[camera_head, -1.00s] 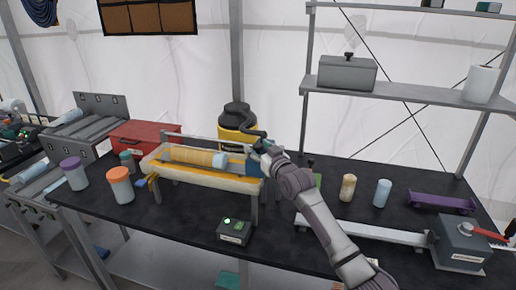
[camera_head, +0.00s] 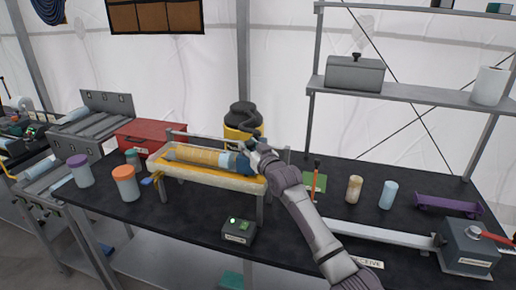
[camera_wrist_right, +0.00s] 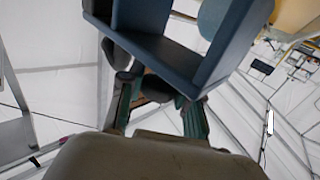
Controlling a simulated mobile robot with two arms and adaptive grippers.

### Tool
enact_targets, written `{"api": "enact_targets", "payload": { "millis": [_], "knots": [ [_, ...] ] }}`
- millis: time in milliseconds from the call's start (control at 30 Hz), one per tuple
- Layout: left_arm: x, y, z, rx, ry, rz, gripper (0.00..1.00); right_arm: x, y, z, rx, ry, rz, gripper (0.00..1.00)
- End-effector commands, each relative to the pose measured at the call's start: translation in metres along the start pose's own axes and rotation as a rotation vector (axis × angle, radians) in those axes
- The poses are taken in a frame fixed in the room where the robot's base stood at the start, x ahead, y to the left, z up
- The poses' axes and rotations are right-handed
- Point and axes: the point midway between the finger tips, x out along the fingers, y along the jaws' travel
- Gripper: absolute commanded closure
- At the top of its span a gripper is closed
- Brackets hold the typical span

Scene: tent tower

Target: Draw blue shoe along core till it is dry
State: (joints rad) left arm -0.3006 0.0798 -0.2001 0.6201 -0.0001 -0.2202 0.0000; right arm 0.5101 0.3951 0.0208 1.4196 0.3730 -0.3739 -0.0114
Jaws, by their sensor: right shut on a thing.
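The blue shoe (camera_head: 243,164) is at the right end of the core (camera_head: 200,156), a tan cylinder with a pale blue right end lying in a long tray (camera_head: 215,182) with yellow inside. My right gripper (camera_head: 257,156) is shut on the shoe, just right of the core's end. In the right wrist view the shoe (camera_wrist_right: 185,55) is a blue angled block held between the fingers of my right gripper (camera_wrist_right: 155,88). Whether the shoe touches the core is unclear. Wetness on the core cannot be made out. My left gripper is not in view.
A yellow and black canister (camera_head: 242,118) stands behind the tray, and a red box (camera_head: 150,137) is to its left. A small box with green lights (camera_head: 239,230) sits in front. Orange-lidded (camera_head: 126,182) and purple-lidded jars are left. Cups (camera_head: 388,195) stand right.

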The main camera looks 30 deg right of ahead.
Motion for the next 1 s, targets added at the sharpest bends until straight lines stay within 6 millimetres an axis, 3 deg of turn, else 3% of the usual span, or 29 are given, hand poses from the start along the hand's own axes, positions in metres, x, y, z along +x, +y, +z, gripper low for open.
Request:
{"api": "enact_targets", "payload": {
  "millis": [200,233,367,767,1000],
  "knots": [
    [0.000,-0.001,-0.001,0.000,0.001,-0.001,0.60,-0.001,0.002,0.001,-0.004,-0.003,0.002,1.00],
    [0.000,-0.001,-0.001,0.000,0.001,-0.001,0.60,-0.001,0.002,0.001,-0.004,-0.003,0.002,0.64],
    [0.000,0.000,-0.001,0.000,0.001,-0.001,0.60,-0.001,0.002,0.001,-0.004,-0.003,0.002,0.42],
    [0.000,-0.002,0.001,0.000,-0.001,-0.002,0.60,-0.005,0.001,0.002,-0.003,-0.004,0.001,0.40],
    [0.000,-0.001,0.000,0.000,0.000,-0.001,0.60,-0.042,0.001,0.003,-0.005,-0.004,0.001,0.40]
  ]
}}
